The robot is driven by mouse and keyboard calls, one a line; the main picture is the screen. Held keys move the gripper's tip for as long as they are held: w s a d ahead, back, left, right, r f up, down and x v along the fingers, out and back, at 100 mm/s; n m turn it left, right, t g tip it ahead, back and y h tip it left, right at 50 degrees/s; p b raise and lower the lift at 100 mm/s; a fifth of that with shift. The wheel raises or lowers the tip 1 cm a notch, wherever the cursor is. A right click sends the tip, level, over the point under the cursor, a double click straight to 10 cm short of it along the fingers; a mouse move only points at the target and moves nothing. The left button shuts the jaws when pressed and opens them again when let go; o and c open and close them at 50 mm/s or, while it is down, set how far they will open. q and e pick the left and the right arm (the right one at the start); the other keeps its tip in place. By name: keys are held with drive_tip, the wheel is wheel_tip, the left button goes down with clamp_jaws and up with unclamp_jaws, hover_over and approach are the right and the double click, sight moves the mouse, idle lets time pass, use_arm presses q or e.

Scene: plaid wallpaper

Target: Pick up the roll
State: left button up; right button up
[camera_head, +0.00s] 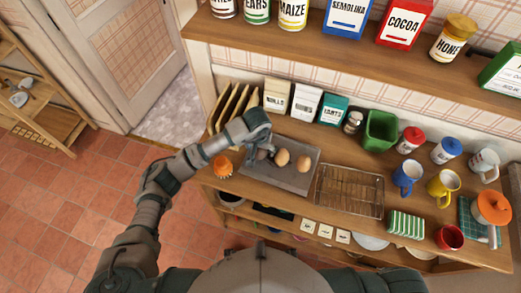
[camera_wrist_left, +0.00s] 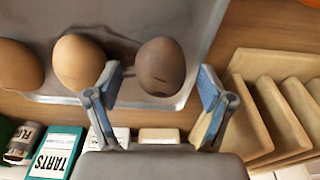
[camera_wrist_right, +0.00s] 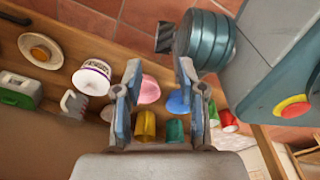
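Three rolls sit in a row on a grey baking tray (camera_head: 283,180) on the worktop: a dark brown roll (camera_head: 262,154) at the left and two lighter tan rolls (camera_head: 282,158) (camera_head: 303,163). My left gripper (camera_head: 263,144) is over the dark roll and partly hides it. In the left wrist view, the dark roll (camera_wrist_left: 160,66) appears between the open fingers of the left gripper (camera_wrist_left: 160,84), with a gap on each side. A tan roll (camera_wrist_left: 79,62) lies beside it. My right gripper (camera_wrist_right: 158,75) is open and empty in the right wrist view.
A wooden rack (camera_head: 232,104) stands behind the tray's left end. Cartons (camera_head: 305,103) stand behind the tray. An orange object (camera_head: 222,165) is left of it, and a wire cooling rack (camera_head: 349,191) is right of it. A shelf (camera_head: 350,55) overhangs the back.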

use_arm(q)
drive_tip(key=c, duration=1)
drive_tip(key=shift+c, duration=0.2)
drive_tip(key=shift+r, duration=0.15)
